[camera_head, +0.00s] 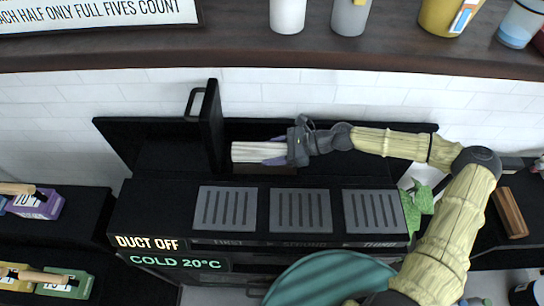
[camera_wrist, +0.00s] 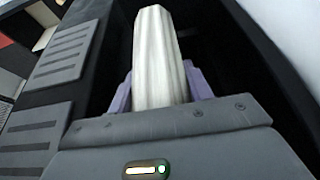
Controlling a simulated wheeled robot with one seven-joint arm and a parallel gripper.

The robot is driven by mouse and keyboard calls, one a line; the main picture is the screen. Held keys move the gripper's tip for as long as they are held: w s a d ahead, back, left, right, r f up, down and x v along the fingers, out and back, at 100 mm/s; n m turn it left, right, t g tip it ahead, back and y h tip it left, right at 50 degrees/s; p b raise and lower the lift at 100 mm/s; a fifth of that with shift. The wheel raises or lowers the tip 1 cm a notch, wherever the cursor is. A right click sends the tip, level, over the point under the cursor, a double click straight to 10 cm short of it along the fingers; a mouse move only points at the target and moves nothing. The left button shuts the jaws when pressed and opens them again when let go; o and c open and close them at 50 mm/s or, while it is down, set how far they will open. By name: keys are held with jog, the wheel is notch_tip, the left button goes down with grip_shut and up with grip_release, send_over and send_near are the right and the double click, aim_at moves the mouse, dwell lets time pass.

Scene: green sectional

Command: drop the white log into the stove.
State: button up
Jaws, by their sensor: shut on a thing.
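The white log (camera_head: 256,152) is pale and ridged and lies level in my gripper (camera_head: 272,153) in the head view. The gripper's purple fingers are shut on its right part. In the wrist view the log (camera_wrist: 157,60) points away between the purple fingers of my gripper (camera_wrist: 158,88). The black stove (camera_head: 155,200) has an open bay behind its top plates, with a raised black door or lid (camera_head: 211,125) with a handle on the left. The log is at this bay, its left end close to the raised lid. I cannot tell its height above the bay floor.
Three grey slotted plates (camera_head: 300,211) lie on the stove's front top. A brown wooden piece (camera_head: 510,212) lies at the right. A dark shelf (camera_head: 240,45) with cups and tins runs above. Boxes with wooden handles (camera_head: 36,204) stand at the left.

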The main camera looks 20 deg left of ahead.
jog(key=shift+f+b, duration=0.4)
jog(key=shift+f, duration=1.15)
jog(key=o, duration=1.2)
jog(key=shift+o, duration=0.2)
jog(key=v, duration=1.6)
jog(key=shift+w+d, duration=0.1)
jog(key=shift+d, duration=0.25)
jog(key=shift+d+r, duration=0.25)
jog(key=shift+d, duration=0.15)
